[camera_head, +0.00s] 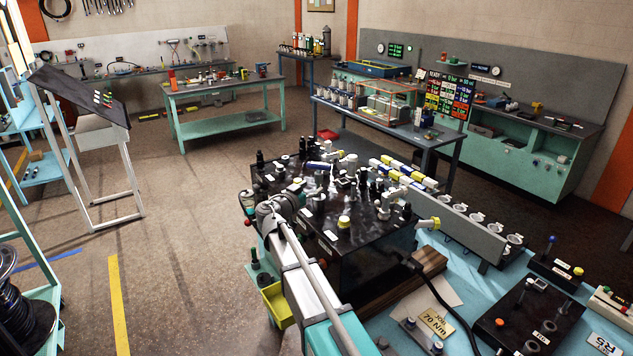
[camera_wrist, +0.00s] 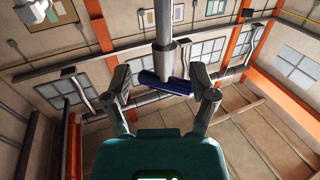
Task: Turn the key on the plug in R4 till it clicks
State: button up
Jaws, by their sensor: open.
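In the wrist view my gripper (camera_wrist: 160,76) is open, with one finger on each side of a dark blue bar (camera_wrist: 166,86). The bar sits crosswise at the end of a grey round shaft (camera_wrist: 163,32), like a key's handle. Gaps show between the bar and both fingertips, and it is not gripped. I cannot tell which plug it belongs to, and I read no R4 label. In the head view my arm reaches up to the left front of a black-topped block (camera_head: 365,235) full of fittings; my fingers cannot be made out there.
Black caps, valves and yellow-white fittings (camera_head: 410,172) crowd the block. A label reading R5 (camera_head: 605,345) lies at the lower right, near a black panel (camera_head: 530,318). A "70 Nm" card (camera_head: 437,322) lies in front.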

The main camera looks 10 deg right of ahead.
aim_at(317, 182)
jog(key=shift+r+x, duration=0.15)
jog(key=shift+x, duration=1.05)
jog(key=shift+r+x, duration=0.1)
jog(key=shift+x, duration=1.15)
jog(key=shift+w+a, duration=0.1)
jog(key=shift+a, duration=0.05)
jog(key=shift+c, duration=0.2)
grip_shut()
